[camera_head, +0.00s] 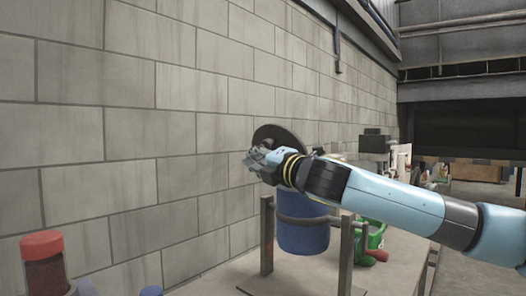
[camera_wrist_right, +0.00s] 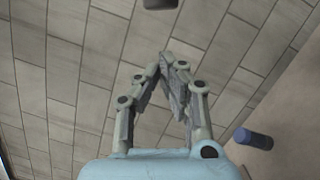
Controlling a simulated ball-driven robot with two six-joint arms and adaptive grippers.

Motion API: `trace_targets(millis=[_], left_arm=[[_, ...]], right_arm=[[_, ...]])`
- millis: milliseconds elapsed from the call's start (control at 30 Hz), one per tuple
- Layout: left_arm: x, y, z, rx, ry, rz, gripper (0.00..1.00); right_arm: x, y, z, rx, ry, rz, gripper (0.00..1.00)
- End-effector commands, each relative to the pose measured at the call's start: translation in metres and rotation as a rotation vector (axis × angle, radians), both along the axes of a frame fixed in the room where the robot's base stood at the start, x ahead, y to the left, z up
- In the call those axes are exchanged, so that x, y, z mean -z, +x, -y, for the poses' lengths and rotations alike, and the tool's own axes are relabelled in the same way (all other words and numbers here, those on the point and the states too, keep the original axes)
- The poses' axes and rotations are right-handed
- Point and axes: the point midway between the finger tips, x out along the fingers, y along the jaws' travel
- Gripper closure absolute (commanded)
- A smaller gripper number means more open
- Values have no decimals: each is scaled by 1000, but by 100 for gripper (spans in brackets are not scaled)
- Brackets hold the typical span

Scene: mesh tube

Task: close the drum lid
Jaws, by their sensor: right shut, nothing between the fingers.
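The drum's top opening is mostly hidden by my right arm. My left gripper is not in view.
A block wall (camera_head: 130,130) runs close behind the bench (camera_head: 400,265). A red-capped jar (camera_head: 43,262) stands at the lower left. A green item (camera_head: 375,237) and a red one sit right of the frame. A blue cylinder (camera_wrist_right: 253,139) shows in the right wrist view.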

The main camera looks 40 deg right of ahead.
Motion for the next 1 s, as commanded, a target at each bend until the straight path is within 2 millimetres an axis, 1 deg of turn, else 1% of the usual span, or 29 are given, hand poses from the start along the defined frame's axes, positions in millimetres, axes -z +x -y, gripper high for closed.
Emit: trace_targets(millis=[33,100,300,733,1000], left_arm=[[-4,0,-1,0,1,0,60],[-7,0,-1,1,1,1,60],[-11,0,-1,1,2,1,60],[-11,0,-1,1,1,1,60],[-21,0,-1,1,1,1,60]], right_arm=[[-5,0,6,1,-9,-3,100],[-8,1,14,0,-9,-4,100],[-12,2,27,0,-6,-3,100],[-13,2,29,0,-1,-2,100],[-21,2,30,0,47,-6,100]])
